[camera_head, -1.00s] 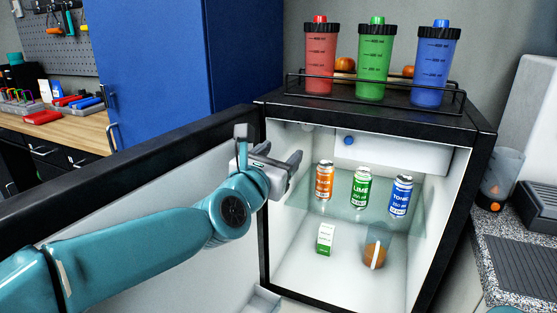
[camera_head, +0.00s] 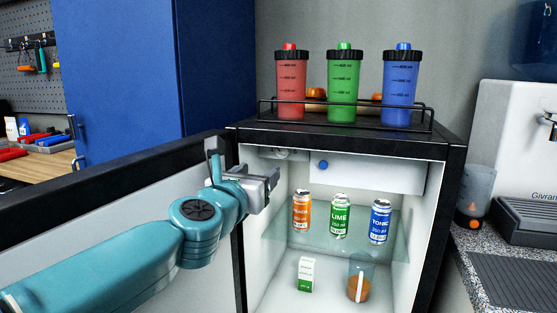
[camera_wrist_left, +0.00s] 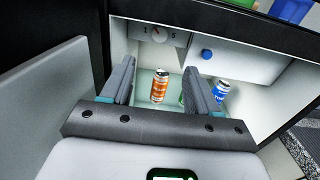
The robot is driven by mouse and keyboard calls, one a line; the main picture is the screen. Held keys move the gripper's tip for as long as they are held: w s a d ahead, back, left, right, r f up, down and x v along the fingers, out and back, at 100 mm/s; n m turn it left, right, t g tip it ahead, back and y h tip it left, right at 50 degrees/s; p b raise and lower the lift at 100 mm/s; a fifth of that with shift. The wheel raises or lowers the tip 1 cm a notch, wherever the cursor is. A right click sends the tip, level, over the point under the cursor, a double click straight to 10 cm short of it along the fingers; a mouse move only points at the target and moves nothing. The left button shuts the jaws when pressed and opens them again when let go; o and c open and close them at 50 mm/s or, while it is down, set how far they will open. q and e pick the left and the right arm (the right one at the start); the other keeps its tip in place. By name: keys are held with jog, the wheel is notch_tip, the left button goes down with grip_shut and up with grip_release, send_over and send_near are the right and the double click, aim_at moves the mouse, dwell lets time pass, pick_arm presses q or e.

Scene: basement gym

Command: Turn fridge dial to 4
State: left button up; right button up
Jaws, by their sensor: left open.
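The small fridge (camera_head: 447,185) stands with its door (camera_head: 110,180) swung open to the left. Its pale dial (camera_wrist_left: 159,36) shows in the left wrist view at the top left inside, with a small reddish mark, a 1 to its left and a 5 to its right. The exact setting is too small to read. In the head view the dial (camera_head: 290,154) is small and partly unclear. My left gripper (camera_head: 272,185) is open and empty at the fridge opening, below and in front of the dial, apart from it. In the left wrist view its fingers (camera_wrist_left: 160,75) point inward. My right gripper is not in view.
An orange can (camera_head: 301,212), a lime can (camera_head: 340,216) and a tonic can (camera_head: 380,221) stand on the glass shelf. A carton (camera_head: 306,274) and a glass (camera_head: 360,282) stand below. A blue knob (camera_head: 323,165) is right of the dial. Bottles (camera_head: 345,88) stand on top.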

aim_at(281, 152)
pick_arm(q)
jog(key=p+x, duration=0.7)
jog(key=x, duration=0.5)
jog(key=shift+w+d+r, duration=0.1)
jog(key=shift+w+r, duration=0.05)
jog(key=shift+w, duration=0.2)
jog(key=shift+w+d+p, duration=0.2)
jog(key=shift+w+p, duration=0.4)
jog(key=shift+p, duration=0.2)
jog(key=shift+w+f, duration=0.15)
jog(key=shift+f, duration=0.1)
